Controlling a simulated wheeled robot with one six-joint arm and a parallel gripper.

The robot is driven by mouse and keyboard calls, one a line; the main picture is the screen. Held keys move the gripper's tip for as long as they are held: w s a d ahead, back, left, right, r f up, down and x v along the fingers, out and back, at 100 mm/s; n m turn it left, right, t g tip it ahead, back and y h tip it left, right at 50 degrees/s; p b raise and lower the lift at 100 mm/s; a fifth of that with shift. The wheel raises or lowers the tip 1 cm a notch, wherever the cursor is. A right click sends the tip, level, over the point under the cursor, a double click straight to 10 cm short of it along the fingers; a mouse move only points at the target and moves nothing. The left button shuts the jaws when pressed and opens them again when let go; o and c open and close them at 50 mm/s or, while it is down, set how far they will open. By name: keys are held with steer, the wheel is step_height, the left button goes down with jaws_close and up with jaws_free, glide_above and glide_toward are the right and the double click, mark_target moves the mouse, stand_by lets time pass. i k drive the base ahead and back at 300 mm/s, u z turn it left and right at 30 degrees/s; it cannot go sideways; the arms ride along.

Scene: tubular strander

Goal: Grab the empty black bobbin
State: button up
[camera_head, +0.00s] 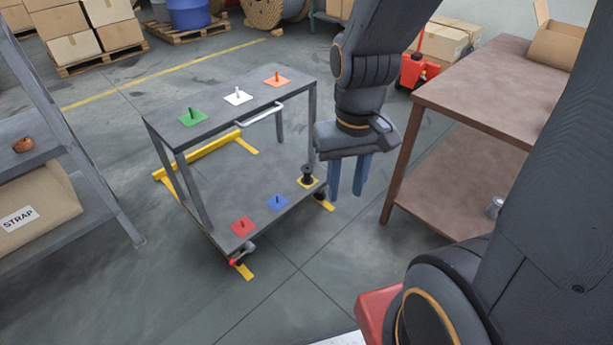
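A small black bobbin (307,174) stands upright on a yellow square pad at the right end of the cart's lower shelf (232,187). No wire shows on it, though it is small in the picture. My gripper (347,192) hangs from my arm with its two blue fingers pointing down. The fingers are apart with nothing between them. It appears just right of the bobbin in the picture; the distance in depth is hard to tell.
The cart's upper shelf (224,110) carries green, white and orange pads with pegs. Red (242,226) and blue (277,202) pads lie on the lower shelf. A brown table (470,95) stands at right, a grey rack (60,225) at left. Floor before the cart is clear.

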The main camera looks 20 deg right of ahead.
mark_target(306, 179)
steer(key=z, duration=0.35)
steer(key=i, duration=0.3)
steer(key=z, duration=0.85)
steer(key=i, duration=1.1)
steer(key=u, duration=0.7)
steer(key=i, duration=0.3)
steer(key=u, duration=0.35)
